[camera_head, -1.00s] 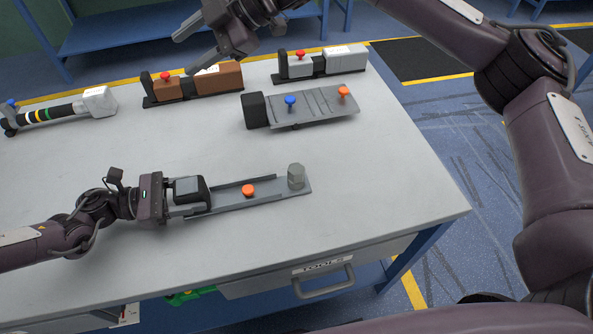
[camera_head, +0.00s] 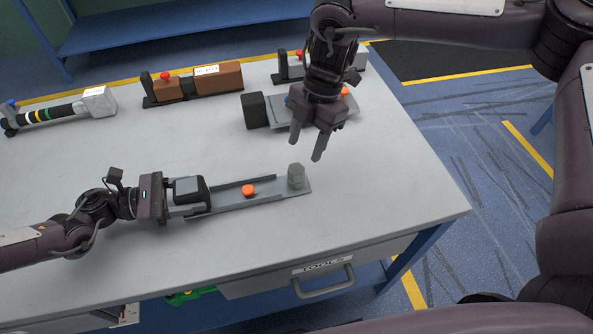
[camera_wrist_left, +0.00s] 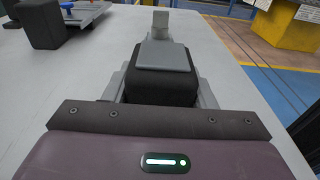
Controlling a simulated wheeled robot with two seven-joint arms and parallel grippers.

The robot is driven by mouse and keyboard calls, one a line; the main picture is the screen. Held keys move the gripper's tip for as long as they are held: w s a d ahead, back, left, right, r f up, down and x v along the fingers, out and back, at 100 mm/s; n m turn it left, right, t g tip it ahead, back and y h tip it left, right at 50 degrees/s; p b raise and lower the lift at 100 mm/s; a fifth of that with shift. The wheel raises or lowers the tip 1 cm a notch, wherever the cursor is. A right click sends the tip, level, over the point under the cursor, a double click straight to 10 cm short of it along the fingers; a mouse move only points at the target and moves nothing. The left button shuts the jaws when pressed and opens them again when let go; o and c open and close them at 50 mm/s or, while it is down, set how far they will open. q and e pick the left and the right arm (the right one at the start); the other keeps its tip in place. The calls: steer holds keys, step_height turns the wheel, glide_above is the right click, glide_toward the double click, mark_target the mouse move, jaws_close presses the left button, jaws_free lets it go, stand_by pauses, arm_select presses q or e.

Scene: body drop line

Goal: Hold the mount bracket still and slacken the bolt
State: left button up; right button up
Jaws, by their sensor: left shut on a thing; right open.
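The mount bracket (camera_head: 222,203) is a long grey channel lying on the table, with an orange knob (camera_head: 248,190) on it and a black block (camera_head: 190,190) at its left end. The bolt (camera_head: 296,176) is a grey hex-headed piece standing upright at the bracket's right end. My left gripper (camera_head: 180,197) is shut on the bracket's left end. The left wrist view shows the black block (camera_wrist_left: 162,88) in front of the gripper and the bolt (camera_wrist_left: 161,22) beyond it. My right gripper (camera_head: 308,146) is open and empty, fingers pointing down, above and slightly behind the bolt.
A grey plate with a black end (camera_head: 255,111) lies behind, partly hidden by my right arm. A brown block device (camera_head: 218,78), another device (camera_head: 290,68) and a striped rod (camera_head: 60,112) are along the back. The table (camera_head: 390,190) is clear right of the bolt.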

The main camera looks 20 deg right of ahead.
mark_target(300, 170)
steer(key=shift+x, duration=3.45)
jaws_close()
steer(key=shift+c, duration=0.3)
jaws_free()
steer(key=shift+s+d+m, duration=0.1)
steer(key=shift+s+m, duration=0.1)
steer(key=shift+m, duration=1)
steer(key=m+t, duration=0.1)
steer(key=m, duration=0.1)
steer(key=m+t, duration=0.1)
steer(key=m, duration=0.2)
steer(key=shift+s+f+y, duration=0.1)
steer(key=shift+s+y, duration=0.15)
steer(key=shift+y, duration=0.05)
steer(key=m, duration=0.2)
steer(key=m+t, duration=0.1)
steer(key=m, duration=0.2)
steer(key=shift+t+h, duration=0.3)
steer(key=shift+h, duration=0.1)
jaws_close()
